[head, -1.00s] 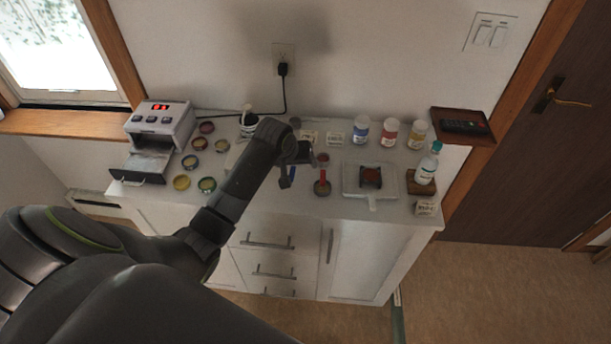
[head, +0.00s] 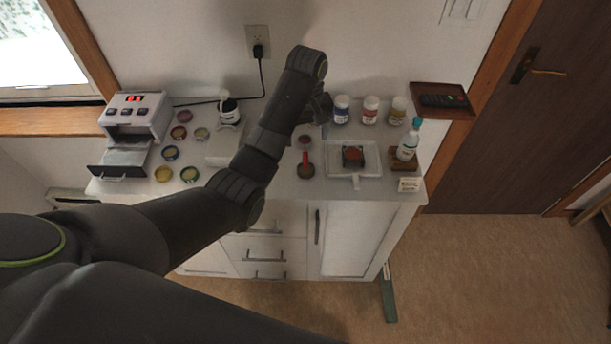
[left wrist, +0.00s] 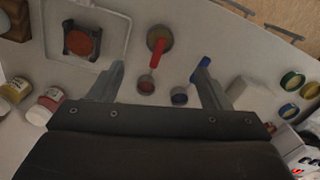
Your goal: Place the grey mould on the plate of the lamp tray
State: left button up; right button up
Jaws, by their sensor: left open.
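The grey mould (head: 353,156), a dark square frame with an orange-red filling, lies on a white tray (head: 372,171) at the right of the cabinet top. It also shows at the upper left of the left wrist view (left wrist: 82,42). The lamp (head: 137,113) stands at the far left with a red display. Its tray is pulled out, and the metal plate (head: 124,157) looks bare. My left gripper (left wrist: 160,66) is open and empty above the cabinet top, beside the mould. In the head view its fingers are mostly hidden by the arm. My right gripper is not in view.
A red-handled tool (head: 305,166) stands left of the white tray. Several bottles (head: 370,110) line the back, and a clear bottle with a teal cap (head: 408,146) stands at the right. Several small colour pots (head: 171,153) stand near the lamp. My left arm crosses the middle.

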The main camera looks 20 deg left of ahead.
aim_at(306, 164)
pick_arm(q)
notch_tip(306, 164, down, 8)
jog(key=shift+r, duration=0.25)
jog(key=shift+f+p, duration=0.7)
jog(key=shift+f, duration=1.95)
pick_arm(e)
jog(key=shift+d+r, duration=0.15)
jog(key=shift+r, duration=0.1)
pick_arm(q)
jog(key=c, duration=1.1)
jog(key=shift+a+r+p, duration=0.1)
jog(key=shift+r+p, duration=0.15)
jog(key=shift+p, duration=0.15)
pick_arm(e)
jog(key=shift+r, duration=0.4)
